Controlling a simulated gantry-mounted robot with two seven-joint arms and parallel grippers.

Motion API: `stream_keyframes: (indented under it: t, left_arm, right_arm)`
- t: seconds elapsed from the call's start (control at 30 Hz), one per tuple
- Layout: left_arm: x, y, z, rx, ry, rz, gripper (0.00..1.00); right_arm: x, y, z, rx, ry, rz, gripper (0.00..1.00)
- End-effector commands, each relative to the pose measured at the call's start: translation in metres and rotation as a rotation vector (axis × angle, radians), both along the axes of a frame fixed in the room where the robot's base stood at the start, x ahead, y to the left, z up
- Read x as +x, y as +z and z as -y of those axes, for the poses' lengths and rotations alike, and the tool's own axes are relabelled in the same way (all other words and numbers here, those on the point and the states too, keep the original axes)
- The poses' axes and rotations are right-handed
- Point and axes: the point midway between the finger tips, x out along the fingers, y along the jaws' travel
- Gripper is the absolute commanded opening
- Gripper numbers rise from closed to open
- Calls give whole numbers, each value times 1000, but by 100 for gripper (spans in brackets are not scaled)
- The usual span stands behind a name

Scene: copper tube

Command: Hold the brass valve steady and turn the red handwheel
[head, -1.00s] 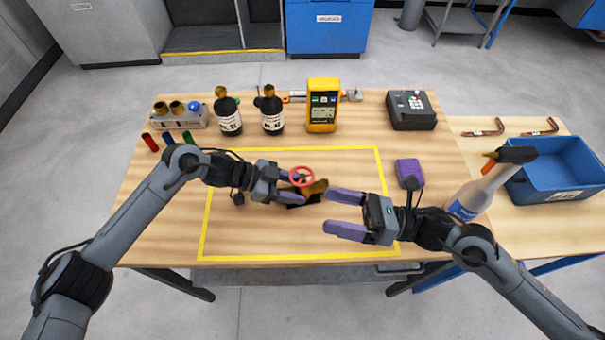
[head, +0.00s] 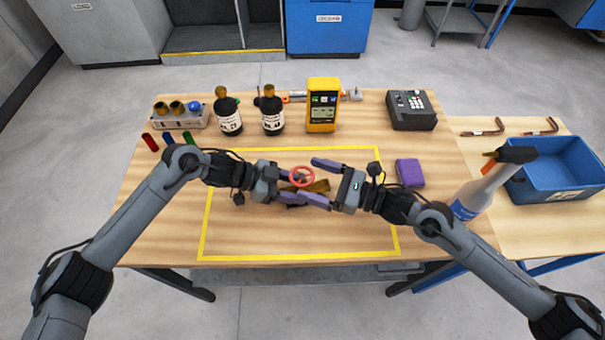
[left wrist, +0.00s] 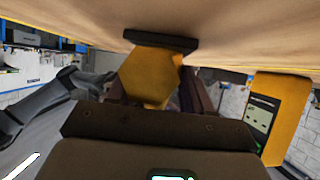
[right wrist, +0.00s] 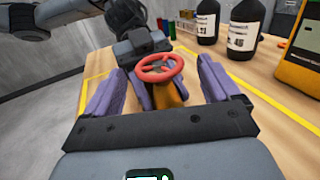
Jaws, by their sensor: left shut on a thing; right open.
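The brass valve (head: 318,186) stands inside the yellow outline on the table, with the red handwheel (head: 302,176) on top. My left gripper (head: 287,183) is shut on the valve from the left. The valve's brass body (left wrist: 150,78) fills the middle of the left wrist view. My right gripper (head: 322,180) is open, its purple fingers reaching in from the right on either side of the handwheel. In the right wrist view the handwheel (right wrist: 158,68) lies between the spread fingers, touching neither as far as I can tell. The brass body below it is partly hidden.
Two dark bottles (head: 228,115) and a yellow meter (head: 322,105) stand behind the outline. A purple block (head: 410,172) and a spray bottle (head: 478,195) are to the right, near my right arm. A blue bin (head: 558,170) is at far right. The front of the outline is clear.

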Motion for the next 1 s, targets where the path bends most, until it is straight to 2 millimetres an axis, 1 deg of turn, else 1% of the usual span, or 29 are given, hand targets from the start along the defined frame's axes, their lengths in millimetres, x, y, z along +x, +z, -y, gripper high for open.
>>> stream_keyframes:
  t: [0.03, 0.1, 0.23, 0.4, 0.67, 0.77, 1.0]
  left_arm:
    - [-1, -4, -2, 8, 2, -6, 33]
    - [-1, -4, -2, 8, 2, -6, 33]
    - [-1, -4, -2, 8, 2, -6, 33]
    - [-1, -4, -2, 8, 2, -5, 33]
    - [-1, -4, -2, 8, 2, -5, 33]
    - [-1, -4, -2, 8, 2, -5, 33]
    - [-1, -4, -2, 7, 2, -5, 33]
  right_arm:
    - [2, 1, -8, 2, 2, 1, 89]
    - [6, 0, -16, 2, 1, 0, 89]
    - [10, 0, -26, 2, 1, -1, 89]
    - [13, 0, -31, 0, 0, -1, 89]
    - [13, 0, -32, 0, 0, -1, 89]
    - [13, 0, -32, 0, 0, -1, 75]
    - [13, 0, -31, 0, 0, -1, 39]
